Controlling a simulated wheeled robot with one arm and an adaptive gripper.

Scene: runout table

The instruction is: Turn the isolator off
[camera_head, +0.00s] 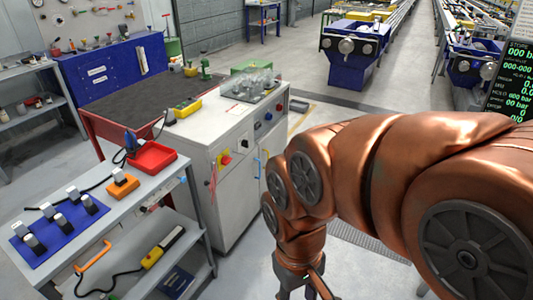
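The isolator looks to be the red knob on a yellow plate (226,159) on the front face of the white-grey cabinet (232,200), left of centre. The knob is too small for me to read its position. My copper-coloured arm comes in from the right, and my gripper (304,292) points down at the bottom edge, right of and nearer than the isolator. Its fingertips are cut off by the frame, so its opening and anything between the fingers are hidden. My gripper is clear of the isolator.
Yellow and blue handles show right of the isolator. Open floor (247,270) lies before the cabinet.

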